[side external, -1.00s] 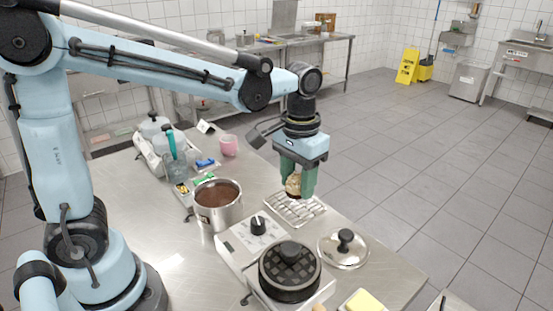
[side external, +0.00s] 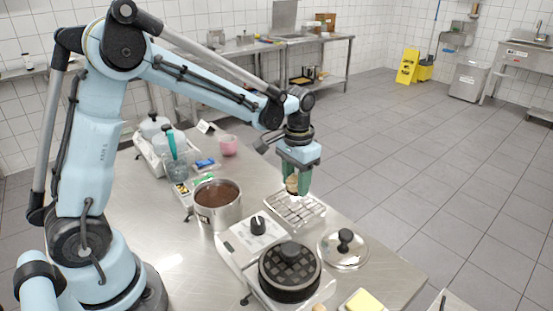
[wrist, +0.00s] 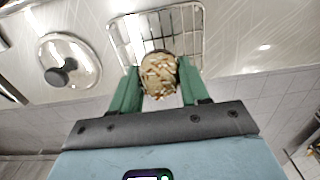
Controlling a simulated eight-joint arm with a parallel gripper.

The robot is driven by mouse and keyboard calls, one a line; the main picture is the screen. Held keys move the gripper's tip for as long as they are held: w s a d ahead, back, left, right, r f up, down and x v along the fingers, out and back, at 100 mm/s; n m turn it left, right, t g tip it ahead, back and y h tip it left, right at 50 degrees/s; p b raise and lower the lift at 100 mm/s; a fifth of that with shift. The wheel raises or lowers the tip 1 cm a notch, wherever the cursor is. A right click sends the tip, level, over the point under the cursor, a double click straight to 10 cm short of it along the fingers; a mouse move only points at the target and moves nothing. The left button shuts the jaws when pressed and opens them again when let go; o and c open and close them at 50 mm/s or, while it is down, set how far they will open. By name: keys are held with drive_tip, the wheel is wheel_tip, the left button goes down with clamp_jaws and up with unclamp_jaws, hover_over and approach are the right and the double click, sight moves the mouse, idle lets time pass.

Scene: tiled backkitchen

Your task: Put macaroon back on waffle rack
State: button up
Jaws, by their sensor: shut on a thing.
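My gripper (side external: 297,183) has green fingers and is shut on the macaroon, a round tan piece with pale bits on top. The macaroon (wrist: 160,75) shows between the fingertips in the wrist view, and partly in the side view (side external: 292,184). The waffle rack (side external: 296,212) is a small wire rack on the steel table. It also shows in the wrist view (wrist: 196,38). The macaroon is over the rack's far part in the side view. I cannot tell whether its underside touches the wires.
A waffle iron (side external: 290,270) stands in front of the rack, with a steel lid (side external: 343,252) to its right. A pot of brown contents (side external: 217,208) stands left of the rack. The table's right edge is close to the rack.

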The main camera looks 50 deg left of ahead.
sight(295, 194)
drive_tip(key=shift+f, duration=1.95)
drive_tip(key=o, duration=1)
drive_tip(key=shift+f, duration=0.15)
